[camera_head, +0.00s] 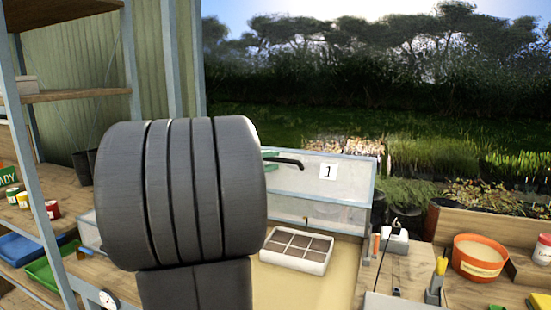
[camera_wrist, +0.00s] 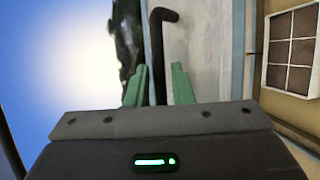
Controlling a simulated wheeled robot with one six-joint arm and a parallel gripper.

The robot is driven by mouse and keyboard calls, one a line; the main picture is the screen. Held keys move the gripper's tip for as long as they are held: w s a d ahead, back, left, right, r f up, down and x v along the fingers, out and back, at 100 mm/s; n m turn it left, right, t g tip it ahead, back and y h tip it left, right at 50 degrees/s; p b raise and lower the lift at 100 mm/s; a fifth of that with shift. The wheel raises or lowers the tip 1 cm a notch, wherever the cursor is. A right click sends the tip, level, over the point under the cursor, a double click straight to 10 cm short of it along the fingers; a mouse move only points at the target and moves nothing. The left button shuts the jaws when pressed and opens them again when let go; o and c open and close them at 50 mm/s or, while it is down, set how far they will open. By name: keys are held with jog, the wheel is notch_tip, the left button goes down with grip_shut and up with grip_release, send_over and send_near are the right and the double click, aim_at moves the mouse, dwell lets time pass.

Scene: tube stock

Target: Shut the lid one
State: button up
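Lid one is a clear framed panel with a white "1" label (camera_head: 328,171); it stands raised and tilted back behind a box-like frame. Its black bent handle (camera_head: 289,161) sticks out near the top left of the lid and also shows in the wrist view (camera_wrist: 157,50). My gripper (camera_head: 270,155) has green fingers, partly hidden behind my dark arm in the head view. In the wrist view my gripper (camera_wrist: 159,85) has one finger on each side of the handle bar, with a narrow gap visible on both sides. It looks open around the handle.
A white tray with soil-filled cells (camera_head: 297,249) sits in the frame below the lid. To the right are an orange pot (camera_head: 479,257) and small tools on a wooden bench. Shelving (camera_head: 70,97) stands at the left. My arm hides the left middle.

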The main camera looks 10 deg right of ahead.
jog(key=shift+x, duration=1.15)
grip_shut()
jog(key=shift+f, duration=0.1)
